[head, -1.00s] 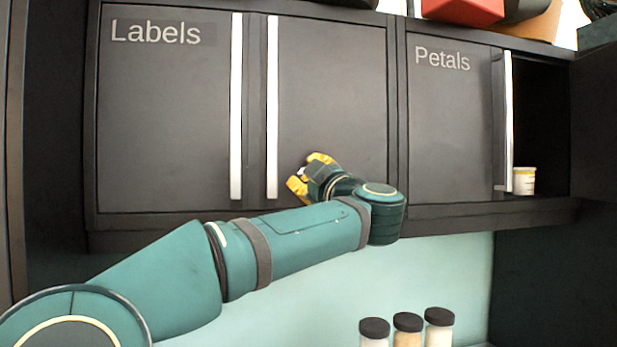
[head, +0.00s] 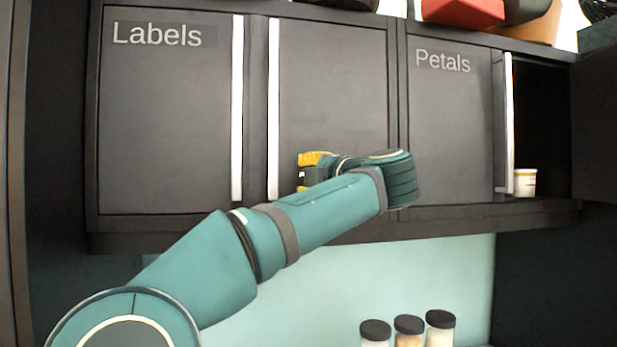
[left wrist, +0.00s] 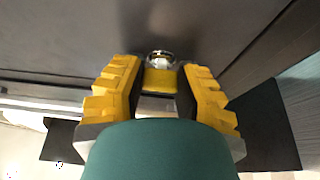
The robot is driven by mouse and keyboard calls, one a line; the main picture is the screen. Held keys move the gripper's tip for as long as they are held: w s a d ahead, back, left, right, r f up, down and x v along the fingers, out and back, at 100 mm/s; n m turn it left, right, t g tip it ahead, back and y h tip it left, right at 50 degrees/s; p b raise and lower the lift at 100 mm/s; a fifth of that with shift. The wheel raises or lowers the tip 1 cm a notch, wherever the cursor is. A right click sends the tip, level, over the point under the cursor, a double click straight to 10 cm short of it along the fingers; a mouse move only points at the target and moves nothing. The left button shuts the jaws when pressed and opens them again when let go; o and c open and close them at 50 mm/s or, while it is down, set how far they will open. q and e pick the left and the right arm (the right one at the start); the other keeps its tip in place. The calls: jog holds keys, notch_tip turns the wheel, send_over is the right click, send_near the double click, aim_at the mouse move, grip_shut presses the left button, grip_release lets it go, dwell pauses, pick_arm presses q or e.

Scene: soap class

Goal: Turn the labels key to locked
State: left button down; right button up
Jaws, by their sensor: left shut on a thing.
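The Labels cabinet has a dark left door (head: 165,120) and a dark right door (head: 335,90). My left gripper (head: 303,172) is at the lower part of the right door, just right of its handle. In the left wrist view, its yellow fingers (left wrist: 160,95) stand on both sides of a small yellow and silver piece, which looks like the key (left wrist: 161,80). A round silver lock (left wrist: 160,58) shows on the door just beyond it. The gripper is shut on the key. The key's exact angle is hard to tell, and my arm hides it in the head view.
Two vertical pale handles (head: 237,110) (head: 273,110) stand close together at the middle of the cabinet. The Petals cabinet (head: 450,140) on the right has an open compartment with a small white jar (head: 525,182). Several black-capped jars (head: 408,328) stand below.

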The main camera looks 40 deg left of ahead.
pick_arm(q)
jog(key=shift+r, duration=0.15)
dwell(0.4)
jog(key=c, duration=0.6)
grip_release()
jog(key=shift+a, duration=0.15)
jog(key=v, duration=1.2)
